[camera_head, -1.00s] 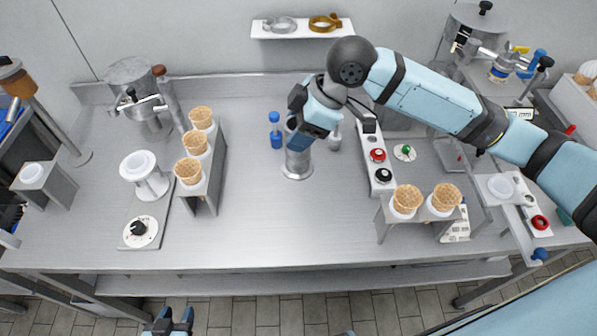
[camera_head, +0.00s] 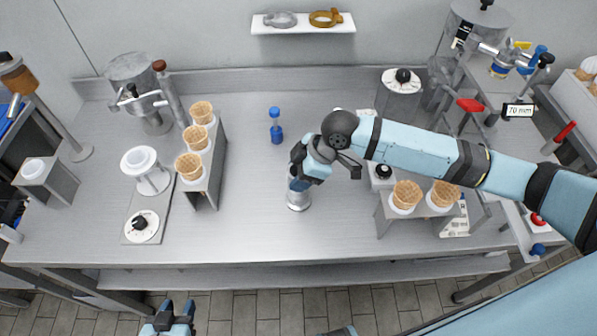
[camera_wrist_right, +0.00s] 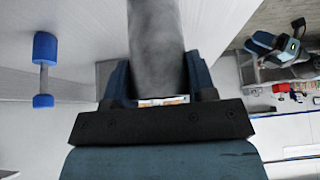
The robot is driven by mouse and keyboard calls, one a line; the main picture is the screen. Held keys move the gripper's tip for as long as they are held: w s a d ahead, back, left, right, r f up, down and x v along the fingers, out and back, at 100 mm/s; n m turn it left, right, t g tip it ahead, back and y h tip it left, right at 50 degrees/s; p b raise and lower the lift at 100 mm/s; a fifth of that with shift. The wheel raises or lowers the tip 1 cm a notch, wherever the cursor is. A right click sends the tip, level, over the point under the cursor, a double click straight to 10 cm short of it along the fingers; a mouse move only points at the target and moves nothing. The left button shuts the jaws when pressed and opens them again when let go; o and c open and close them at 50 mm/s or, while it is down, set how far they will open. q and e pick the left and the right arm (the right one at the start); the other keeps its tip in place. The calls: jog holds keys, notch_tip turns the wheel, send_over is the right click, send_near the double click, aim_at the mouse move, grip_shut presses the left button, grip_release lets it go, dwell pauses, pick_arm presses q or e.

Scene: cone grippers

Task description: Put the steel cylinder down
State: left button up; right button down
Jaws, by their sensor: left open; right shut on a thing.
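The steel cylinder (camera_head: 298,202) stands upright at the middle of the steel table, towards its front half. My right gripper (camera_head: 300,182) is shut on its upper part, which hides the top. In the right wrist view the cylinder (camera_wrist_right: 156,50) runs up between the two fingers of my right gripper (camera_wrist_right: 158,82). From the head view I cannot tell whether its base touches the table. My left gripper (camera_head: 178,312) is open and empty, low in front of the table.
A blue dumbbell-shaped piece (camera_head: 276,126) stands behind the cylinder, and a cone rack (camera_head: 206,180) stands left. The tabletop (camera_head: 250,225) around the cylinder's front and left is clear.

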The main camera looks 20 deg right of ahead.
jog(key=shift+f, duration=0.1)
jog(key=shift+c, duration=2.3)
grip_release()
jog(key=v, duration=1.2)
jog(key=shift+b, duration=0.3)
